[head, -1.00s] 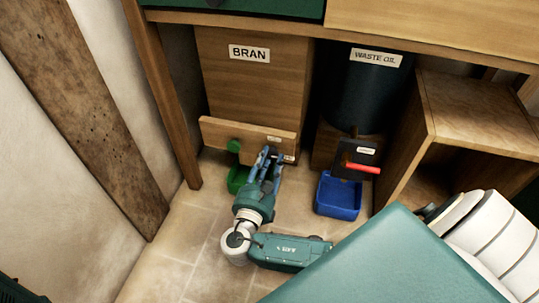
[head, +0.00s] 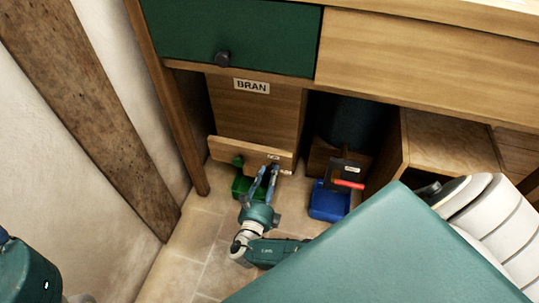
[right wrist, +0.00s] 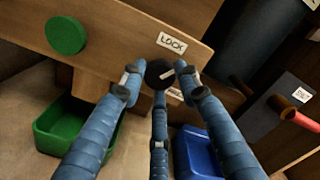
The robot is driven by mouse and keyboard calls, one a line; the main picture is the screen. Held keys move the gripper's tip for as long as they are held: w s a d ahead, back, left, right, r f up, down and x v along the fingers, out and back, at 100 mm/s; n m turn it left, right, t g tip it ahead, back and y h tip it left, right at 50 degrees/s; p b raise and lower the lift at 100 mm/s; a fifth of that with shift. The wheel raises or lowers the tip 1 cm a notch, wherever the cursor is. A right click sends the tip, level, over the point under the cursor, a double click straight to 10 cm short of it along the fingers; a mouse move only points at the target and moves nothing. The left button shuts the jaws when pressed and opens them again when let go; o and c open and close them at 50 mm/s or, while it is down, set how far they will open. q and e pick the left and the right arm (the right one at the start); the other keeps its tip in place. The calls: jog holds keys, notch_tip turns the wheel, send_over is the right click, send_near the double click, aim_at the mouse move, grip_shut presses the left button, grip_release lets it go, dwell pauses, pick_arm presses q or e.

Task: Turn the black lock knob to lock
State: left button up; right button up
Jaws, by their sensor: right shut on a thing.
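The black lock knob (right wrist: 158,72) sits on the front board of the wooden BRAN bin, just below a white LOCK label (right wrist: 171,43). It has a pale pointer mark that points up and right, towards the label. A second label below it is partly covered by a finger. My right gripper (right wrist: 160,80) has its blue fingers shut around the knob. In the head view my right gripper (head: 267,172) reaches up to the board, and the knob is too small and covered to make out. My left gripper is not in view.
A green round knob (right wrist: 66,35) is left on the same board, above a green tray (head: 241,187). A blue tray (head: 329,202) stands to the right, below a red handle (head: 348,184). A table with a green drawer (head: 230,35) overhangs the bin.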

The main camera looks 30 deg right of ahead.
jog(key=shift+s+d+f+n+p, duration=0.15)
jog(key=shift+n+p, duration=0.55)
jog(key=shift+n, duration=1.05)
jog(key=shift+s+d+r+n+p, duration=0.1)
jog(key=shift+n+p, duration=0.55)
jog(key=shift+n, duration=1.1)
jog(key=o, duration=1.1)
jog(key=shift+d, duration=0.1)
jog(key=shift+o, duration=0.2)
jog(key=shift+w+a+r, duration=0.15)
jog(key=shift+a+r, duration=0.05)
jog(key=shift+r, duration=0.3)
notch_tip(320, 180, up, 9)
jog(key=shift+d, duration=0.15)
